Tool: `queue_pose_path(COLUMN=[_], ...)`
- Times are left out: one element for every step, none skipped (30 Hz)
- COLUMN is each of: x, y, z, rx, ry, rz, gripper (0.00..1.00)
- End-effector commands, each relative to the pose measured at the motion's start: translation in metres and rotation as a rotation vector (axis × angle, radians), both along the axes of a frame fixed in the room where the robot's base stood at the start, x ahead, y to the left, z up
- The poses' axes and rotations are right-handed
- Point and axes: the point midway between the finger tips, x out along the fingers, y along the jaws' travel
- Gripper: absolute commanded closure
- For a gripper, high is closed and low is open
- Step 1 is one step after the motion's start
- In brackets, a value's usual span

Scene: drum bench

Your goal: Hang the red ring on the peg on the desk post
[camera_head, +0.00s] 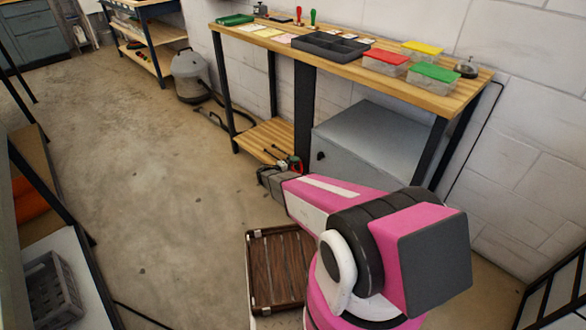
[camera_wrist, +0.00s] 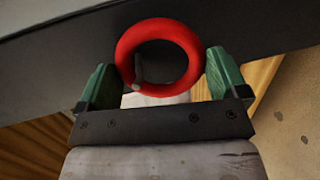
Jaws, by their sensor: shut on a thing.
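The red ring (camera_wrist: 188,38) is between the green fingertips of my gripper (camera_wrist: 162,80), which is shut on it. The ring's open face is toward the wrist camera. A short greyish peg (camera_wrist: 138,74) shows within the ring's hole, at its lower left; I cannot tell whether it passes through the ring or lies behind it. The dark desk post (camera_wrist: 70,52) spans the view behind the ring.
The wooden desk top (camera_head: 455,98) above carries a dark tray (camera_head: 330,46) and lidded boxes (camera_head: 385,62). A grey cabinet (camera_head: 375,140) stands right of the post, and a low wooden shelf (camera_head: 268,140) lies behind my gripper. Floor to the left is clear.

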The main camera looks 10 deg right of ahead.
Motion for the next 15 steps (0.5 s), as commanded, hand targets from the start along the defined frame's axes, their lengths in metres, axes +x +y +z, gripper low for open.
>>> queue_pose_path(x=[0.0000,0.0000,0.0000,0.0000,0.0000,0.0000,-0.0001,0.0000,0.0000,0.0000,0.0000,0.0000,0.0000,0.0000,0.0000], y=[-0.0001,-0.0001,0.0000,0.0000,0.0000,0.0000,0.0000,0.0001,0.0001,0.0001,0.0001,0.0001,0.0001,0.0001,0.0001], z=[0.0000,0.0000,0.0000,0.0000,0.0000,0.0000,0.0000,0.0000,0.0000,0.0000,0.0000,0.0000,0.0000,0.0000,0.0000], rx=[0.000,0.000,0.000,0.000,0.000,0.000,0.000,0.000,0.000,0.000,0.000,0.000,0.000,0.000,0.000], ry=[0.000,0.000,0.000,0.000,0.000,0.000,0.000,0.000,0.000,0.000,0.000,0.000,0.000,0.000,0.000], rz=[0.000,0.000,0.000,0.000,0.000,0.000,0.000,0.000,0.000,0.000,0.000,0.000,0.000,0.000,0.000], gripper=[0.34,0.34,0.34,0.34,0.34,0.34,0.34,0.34,0.34,0.34,0.34,0.34,0.34,0.34,0.05])
